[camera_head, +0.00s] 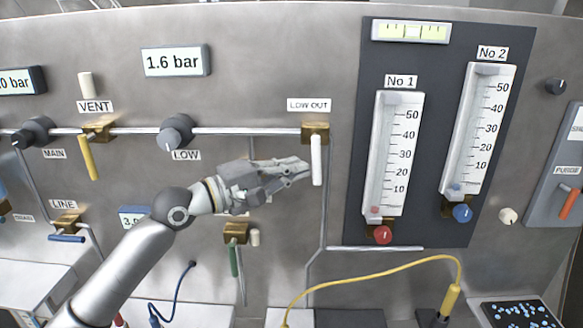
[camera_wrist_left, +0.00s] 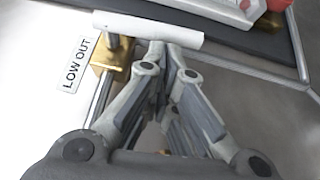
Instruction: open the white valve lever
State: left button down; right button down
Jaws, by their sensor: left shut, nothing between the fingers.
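The white valve lever (camera_head: 317,160) hangs straight down from a brass valve body (camera_head: 314,132) under the LOW OUT label (camera_head: 308,105). My left gripper (camera_head: 306,170) is shut and empty, its fingertips right beside the left side of the lever. In the left wrist view the white lever (camera_wrist_left: 160,31) lies across the picture just beyond the closed fingertips (camera_wrist_left: 166,45). I cannot tell whether they touch it. The brass body (camera_wrist_left: 110,57) and the LOW OUT label (camera_wrist_left: 76,63) show to its left. My right gripper is not in view.
A dark panel (camera_head: 350,190) with gauges No 1 (camera_head: 398,155) and No 2 (camera_head: 478,125) stands right of the lever. A yellow lever (camera_head: 89,158), the LOW knob (camera_head: 176,132) and a green lever (camera_head: 234,261) are left of it. A yellow cable (camera_head: 370,270) arches below.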

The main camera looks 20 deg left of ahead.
pick_arm(q)
jog(key=shift+f, duration=0.1)
jog(key=shift+d+t+b, duration=0.15)
jog(key=shift+t+b, duration=0.15)
jog(key=shift+b, duration=0.05)
